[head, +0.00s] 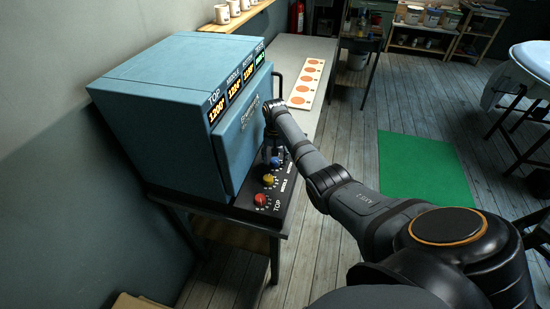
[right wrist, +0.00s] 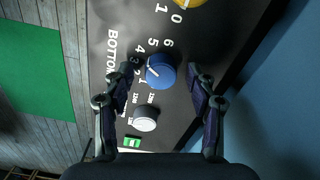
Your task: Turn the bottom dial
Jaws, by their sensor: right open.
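The bottom dial is a blue knob (right wrist: 161,71) on a black panel, beside the word BOTTOM and a number scale, in the right wrist view. It also shows in the head view as the blue knob (head: 276,162), partly hidden by my gripper. My right gripper (right wrist: 164,78) is open, with one finger on each side of the blue dial; I cannot tell whether they touch it. In the head view my right gripper (head: 270,153) reaches down at the panel. My left gripper is not in view.
A yellow dial (head: 269,180) and a red dial (head: 260,199) sit nearer on the panel. A small white knob (right wrist: 145,119) lies beyond the blue one. The blue kiln (head: 160,100) stands close beside the panel. A tray with orange discs (head: 312,75) lies behind.

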